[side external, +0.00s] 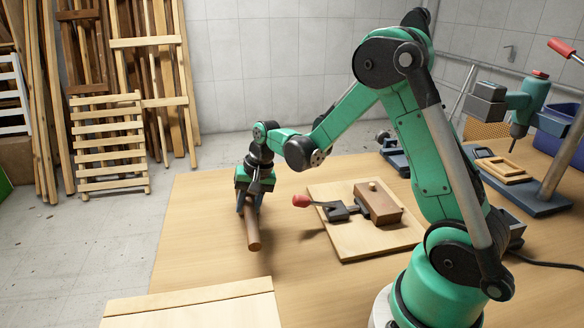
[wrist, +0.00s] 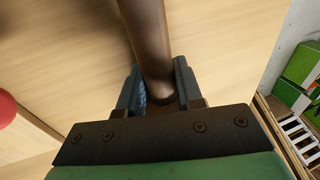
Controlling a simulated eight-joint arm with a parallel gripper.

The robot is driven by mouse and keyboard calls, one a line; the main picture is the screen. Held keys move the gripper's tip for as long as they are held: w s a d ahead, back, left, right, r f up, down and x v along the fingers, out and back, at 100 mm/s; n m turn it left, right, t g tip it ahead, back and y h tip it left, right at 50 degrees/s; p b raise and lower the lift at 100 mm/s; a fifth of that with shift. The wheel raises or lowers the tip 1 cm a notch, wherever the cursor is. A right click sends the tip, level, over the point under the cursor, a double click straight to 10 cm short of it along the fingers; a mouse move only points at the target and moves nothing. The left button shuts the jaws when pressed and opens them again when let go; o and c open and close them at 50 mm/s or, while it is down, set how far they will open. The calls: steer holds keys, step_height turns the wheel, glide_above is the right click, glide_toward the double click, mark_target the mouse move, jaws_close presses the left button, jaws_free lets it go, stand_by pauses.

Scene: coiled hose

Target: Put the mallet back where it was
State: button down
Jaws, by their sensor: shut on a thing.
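The mallet appears as a brown, rounded wooden piece (side external: 252,230) in the side external view, over the left part of the table. My gripper (side external: 249,202) points down and is shut around it. In the wrist view the brown piece (wrist: 150,40) runs up out of the picture from between the fingers (wrist: 158,88) of my gripper. The other end of the mallet is hidden by the gripper, and I cannot tell its head from its handle. I cannot tell whether it touches the table.
Right of the gripper, a wooden board (side external: 345,249) carries a brown block (side external: 378,203) and a clamp with a red knob (side external: 301,200). A pale board (side external: 190,308) is at the front left. A drill press (side external: 528,105) stands at the right. The table's left part is mostly clear.

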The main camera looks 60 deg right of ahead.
steer(key=shift+f, duration=0.1)
steer(key=c, duration=0.6)
jaws_free()
steer(key=v, duration=1.2)
steer(key=shift+s+a+n+t+h, duration=0.3)
steer(key=shift+s+a+n+t, duration=0.45)
steer(key=shift+s+a+n, duration=0.75)
steer(key=shift+s+a+n+t+h, duration=0.3)
steer(key=shift+s+a+n+t, duration=0.5)
steer(key=shift+s+a+n, duration=0.65)
steer(key=shift+s+a+n+t+h, duration=0.3)
steer(key=shift+s+a+n+t, duration=0.45)
steer(key=shift+s+a+n, duration=0.7)
steer(key=shift+w+a, duration=0.15)
steer(key=shift+a, duration=0.05)
